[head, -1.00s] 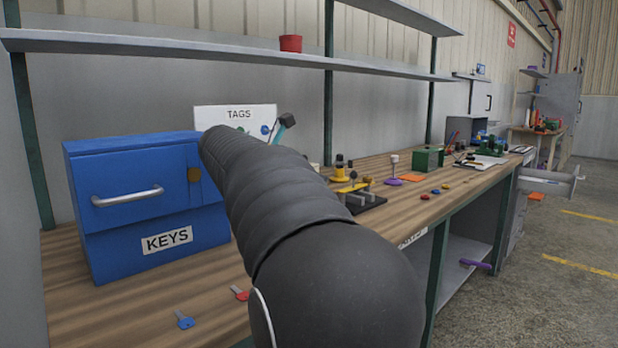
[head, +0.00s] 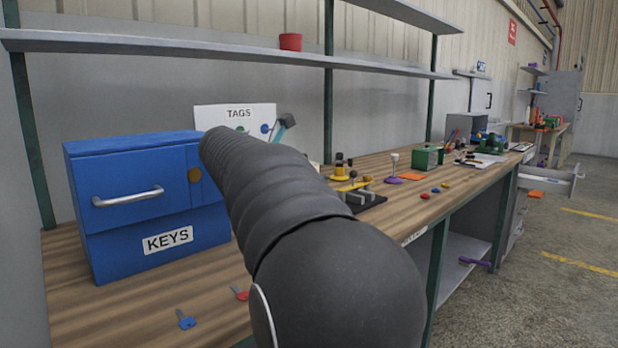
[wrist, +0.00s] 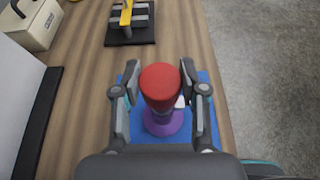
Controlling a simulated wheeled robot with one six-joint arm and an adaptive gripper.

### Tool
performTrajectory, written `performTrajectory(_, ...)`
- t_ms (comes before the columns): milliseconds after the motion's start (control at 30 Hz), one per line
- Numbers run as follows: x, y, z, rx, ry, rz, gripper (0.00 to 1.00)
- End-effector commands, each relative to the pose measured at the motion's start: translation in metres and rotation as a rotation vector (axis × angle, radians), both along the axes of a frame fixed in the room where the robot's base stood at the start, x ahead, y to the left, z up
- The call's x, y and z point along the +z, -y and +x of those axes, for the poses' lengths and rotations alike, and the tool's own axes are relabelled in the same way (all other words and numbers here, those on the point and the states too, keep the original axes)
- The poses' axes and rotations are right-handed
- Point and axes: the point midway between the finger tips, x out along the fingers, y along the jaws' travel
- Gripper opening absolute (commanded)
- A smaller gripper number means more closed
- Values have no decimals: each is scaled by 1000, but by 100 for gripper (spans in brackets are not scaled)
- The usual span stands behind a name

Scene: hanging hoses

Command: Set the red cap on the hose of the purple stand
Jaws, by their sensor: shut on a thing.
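In the wrist view the red cap (wrist: 160,82) is between the two fingers of my gripper (wrist: 160,77), which is shut on it. Directly below the cap is a round purple base (wrist: 164,125) with a narrow dark neck, over a blue mat (wrist: 205,112). The cap covers the neck's top, so I cannot tell whether the cap is seated on it or held just above. In the head view my arm hides the gripper and cap.
A black pad with a yellow bar (wrist: 126,18) lies beyond the gripper. A blue key cabinet (head: 130,250) stands on the bench at left. Farther along are a second purple-based stand with a pale top (head: 394,179) and a green box (head: 427,157). The bench edge is at right.

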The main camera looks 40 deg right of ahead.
Motion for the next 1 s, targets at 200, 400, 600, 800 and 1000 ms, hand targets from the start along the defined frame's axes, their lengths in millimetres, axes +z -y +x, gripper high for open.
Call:
performTrajectory(200,-5,0,0,0,-1,0,25)
performTrajectory(400,-9,0,0,0,0,0,25)
performTrajectory(600,-13,0,0,0,1,0,25)
performTrajectory(800,-17,0,0,0,0,0,25)
performTrajectory(1000,-22,0,0,0,-1,0,25)
